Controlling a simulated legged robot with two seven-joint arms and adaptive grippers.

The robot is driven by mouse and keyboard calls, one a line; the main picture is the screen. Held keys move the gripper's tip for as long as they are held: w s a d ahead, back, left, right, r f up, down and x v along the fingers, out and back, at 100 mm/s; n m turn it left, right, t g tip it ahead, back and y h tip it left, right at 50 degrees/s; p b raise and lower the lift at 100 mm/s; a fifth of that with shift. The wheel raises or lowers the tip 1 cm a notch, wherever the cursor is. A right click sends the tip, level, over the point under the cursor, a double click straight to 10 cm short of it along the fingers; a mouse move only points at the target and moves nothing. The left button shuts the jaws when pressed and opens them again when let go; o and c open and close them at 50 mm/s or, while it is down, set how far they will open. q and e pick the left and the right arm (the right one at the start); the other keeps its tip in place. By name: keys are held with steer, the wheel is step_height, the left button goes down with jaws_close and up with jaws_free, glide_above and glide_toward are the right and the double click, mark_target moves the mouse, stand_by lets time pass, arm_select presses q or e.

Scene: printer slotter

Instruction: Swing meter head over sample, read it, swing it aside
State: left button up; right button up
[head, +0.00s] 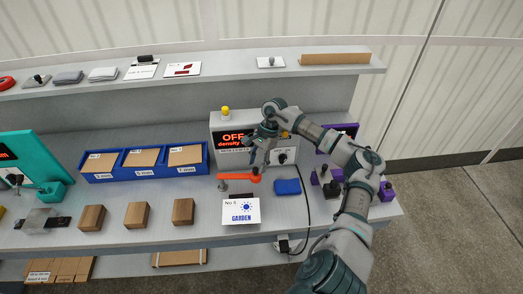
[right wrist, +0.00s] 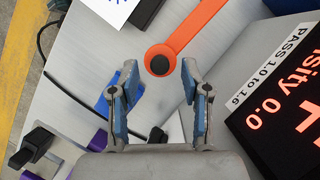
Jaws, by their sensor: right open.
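The density meter (head: 229,117) is a grey box with a dark display reading "OFF"; its display (right wrist: 284,108) shows "0.0" in the right wrist view. The orange meter arm (head: 238,177) lies in front of the box, above the card in the picture. Its rounded end with a black knob (right wrist: 159,62) shows in the right wrist view. The white sample card (head: 241,213), marked "No 6 GARDEN", lies clear of the orange arm. My right gripper (head: 260,158) is open and empty above the knob end; its fingers (right wrist: 158,75) stand either side of the knob, apart from it. My left gripper is out of view.
A blue pad (head: 287,187) lies right of the orange arm, near a black cable. Purple fixtures (head: 330,176) stand further right. A blue tray (head: 146,172), several brown blocks (head: 137,214) and a teal machine (head: 34,158) are on the left. A shelf (head: 225,61) runs behind.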

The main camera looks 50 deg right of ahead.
steer(key=v, duration=0.9)
